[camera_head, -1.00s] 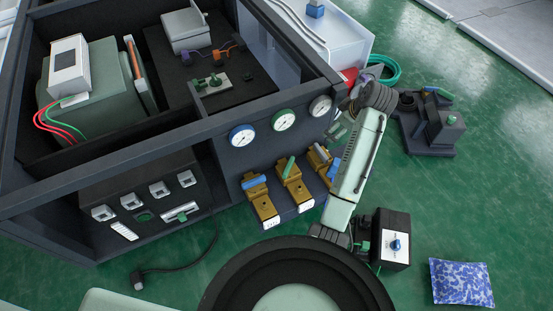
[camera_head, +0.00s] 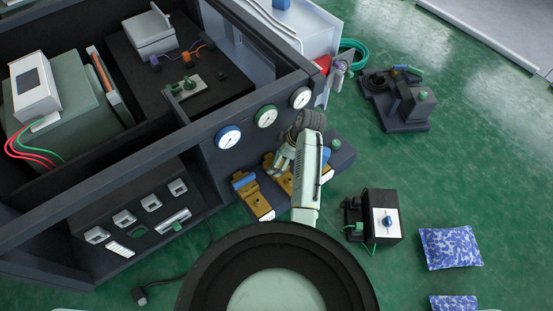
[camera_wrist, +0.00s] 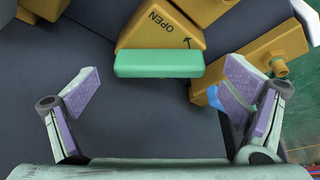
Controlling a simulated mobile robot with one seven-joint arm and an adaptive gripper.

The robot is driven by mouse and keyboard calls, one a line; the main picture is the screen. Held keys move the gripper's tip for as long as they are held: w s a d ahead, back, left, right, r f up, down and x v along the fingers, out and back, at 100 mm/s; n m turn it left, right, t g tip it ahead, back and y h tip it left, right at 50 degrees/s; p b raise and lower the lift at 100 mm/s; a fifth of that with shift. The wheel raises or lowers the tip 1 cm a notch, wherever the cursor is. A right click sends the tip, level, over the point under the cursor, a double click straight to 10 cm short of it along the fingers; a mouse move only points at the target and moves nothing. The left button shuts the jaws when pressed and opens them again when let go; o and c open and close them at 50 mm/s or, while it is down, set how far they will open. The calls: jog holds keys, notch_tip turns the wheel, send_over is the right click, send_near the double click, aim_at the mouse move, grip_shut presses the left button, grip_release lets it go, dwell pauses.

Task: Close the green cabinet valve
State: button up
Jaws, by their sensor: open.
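The green valve handle (camera_wrist: 158,63) lies crosswise in the upper middle of the wrist view. It sits on a brass-yellow valve body (camera_wrist: 165,30) marked OPEN with a curved arrow. My gripper (camera_wrist: 160,85) is open, with one purple-padded finger on each side; the handle lies between them toward the far side, and I see no finger touching it. In the head view my gripper (camera_head: 283,160) is over the middle of the valve row and hides most of the green-handled valve.
A valve with a blue handle (camera_head: 243,180) stands to the left. Another brass valve (camera_wrist: 265,65) is close to the right finger, which partly covers its blue handle (camera_wrist: 214,98). Gauges (camera_head: 265,116) line the cabinet wall above. A black box (camera_head: 381,217) stands on the floor at right.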

jog(key=shift+x, duration=0.8)
jog(key=shift+c, duration=0.3)
jog(key=c, duration=1.1)
